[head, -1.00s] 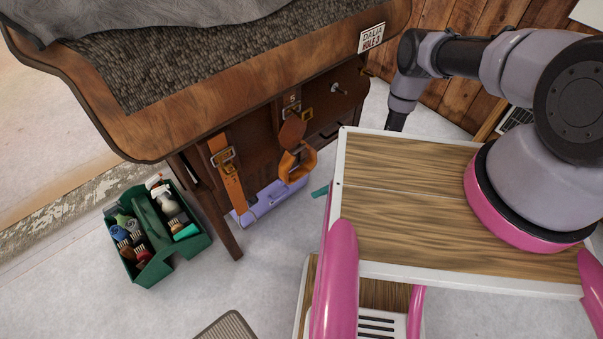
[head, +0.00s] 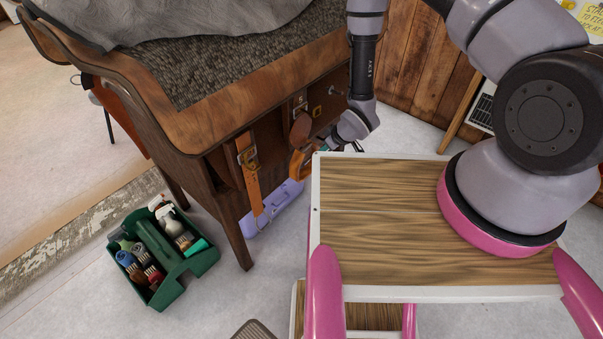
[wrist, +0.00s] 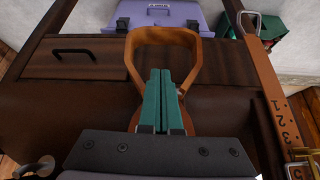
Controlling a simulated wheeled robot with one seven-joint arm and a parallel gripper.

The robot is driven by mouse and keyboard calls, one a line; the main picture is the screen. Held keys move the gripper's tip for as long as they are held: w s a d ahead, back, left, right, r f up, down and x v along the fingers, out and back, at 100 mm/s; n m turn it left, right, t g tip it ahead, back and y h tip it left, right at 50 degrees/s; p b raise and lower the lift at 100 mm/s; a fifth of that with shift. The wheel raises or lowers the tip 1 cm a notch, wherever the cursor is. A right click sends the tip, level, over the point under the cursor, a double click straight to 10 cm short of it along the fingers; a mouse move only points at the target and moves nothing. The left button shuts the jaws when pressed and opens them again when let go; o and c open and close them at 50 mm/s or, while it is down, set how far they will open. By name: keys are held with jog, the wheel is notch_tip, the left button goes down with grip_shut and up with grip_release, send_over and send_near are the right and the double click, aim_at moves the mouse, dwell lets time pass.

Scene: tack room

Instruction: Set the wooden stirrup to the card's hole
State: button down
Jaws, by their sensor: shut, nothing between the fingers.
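The wooden stirrup (head: 298,165) is an orange-brown loop hanging under a round brown leather piece (head: 300,128), below a brass buckle (head: 299,109) on the rack's side. In the wrist view the stirrup (wrist: 132,65) frames my teal fingers. My gripper (wrist: 161,72) is shut and empty, its tips showing within the loop's outline; I cannot tell whether they touch it. In the head view my gripper (head: 325,147) is beside the stirrup, partly hidden by the arm. A tan strap with numbers (wrist: 268,85) and a brass buckle (wrist: 302,158) hangs to the right.
The wooden rack (head: 190,135) carries a dark woven pad (head: 240,75) and grey cover (head: 170,20). A purple case (head: 285,197) lies beneath it. A green tote (head: 190,268) with brushes and a spray bottle stands on the floor, left. A drawer handle (wrist: 85,51) protrudes nearby.

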send_over(306, 172)
jog(key=shift+n+y, duration=0.3)
jog(key=shift+n, duration=0.1)
jog(key=f, duration=0.7)
jog(key=shift+a+f, duration=0.2)
jog(key=shift+f, duration=0.2)
jog(key=shift+s+d+f, duration=0.15)
jog(key=shift+d+f, duration=0.05)
jog(key=shift+f, duration=0.7)
jog(key=shift+s+d+f, duration=0.1)
jog(key=shift+d+f, duration=0.1)
jog(key=shift+f, duration=0.7)
jog(key=shift+f, duration=0.1)
notch_tip(306, 172, down, 3)
jog(key=shift+r, duration=0.2)
